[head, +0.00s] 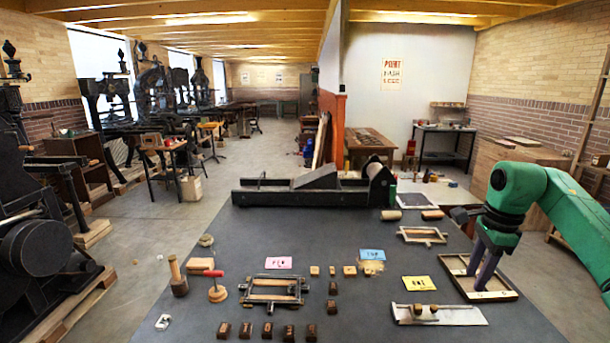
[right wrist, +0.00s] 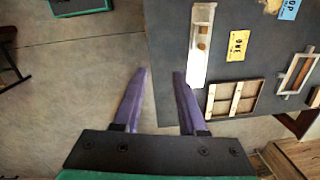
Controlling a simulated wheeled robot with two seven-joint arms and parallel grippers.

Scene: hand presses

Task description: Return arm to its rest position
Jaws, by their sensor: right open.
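My right arm (head: 575,215) is green and comes in from the right in the head view. Its gripper (head: 481,283) has purple fingers pointing down, and they overlap the wooden tray at the table's right side. In the right wrist view the gripper (right wrist: 160,72) is open, with nothing between its fingers. There the left finger shows against the floor and the right one against the dark table's edge, so it is above the edge area. The height above the table is hard to judge. My left gripper is not in view.
The dark table (head: 205,320) holds a wooden tray (head: 447,270), a pale composing stick (head: 468,315), a yellow card (head: 420,283), a frame (head: 273,279), and several small blocks. A long press bed (head: 270,195) stands at the back. Bare floor (right wrist: 70,110) lies beyond the table's edge.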

